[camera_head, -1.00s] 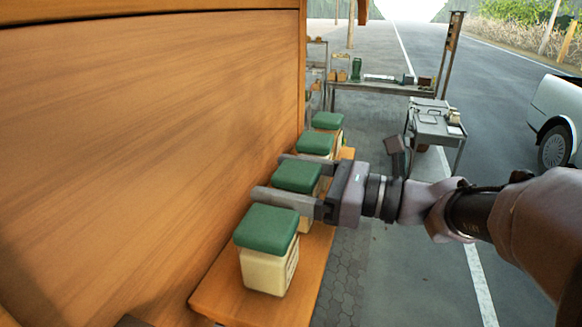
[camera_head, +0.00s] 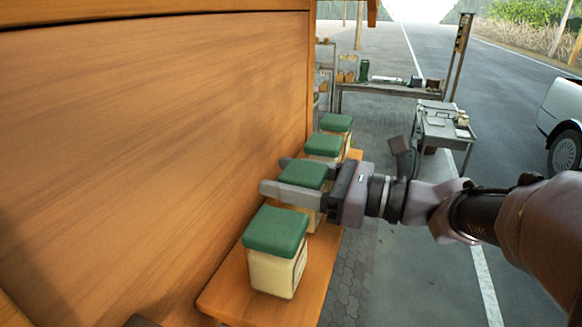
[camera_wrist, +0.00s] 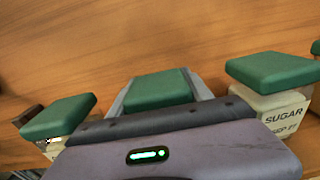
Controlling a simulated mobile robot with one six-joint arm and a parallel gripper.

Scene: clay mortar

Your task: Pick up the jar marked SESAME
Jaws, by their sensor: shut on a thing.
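Several cream jars with green lids stand in a row on a wooden ledge against a wood wall. My gripper (camera_head: 275,176) is shut on the second jar from the front (camera_head: 303,175), one finger on each side below its lid. That jar's lid shows between the fingers in the wrist view (camera_wrist: 160,89); its label is hidden, so I cannot read its name. The jar to its right in the wrist view is marked SUGAR (camera_wrist: 283,103). The jar to its left there (camera_wrist: 58,120) has a label too hidden to read. I see no SESAME marking.
The front jar (camera_head: 273,250) stands close to my near finger, and the third jar (camera_head: 323,147) is just beyond the far finger. The wood wall (camera_head: 150,130) rises behind the ledge (camera_head: 230,290). A grey cart (camera_head: 440,125) and a table (camera_head: 385,88) stand farther off.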

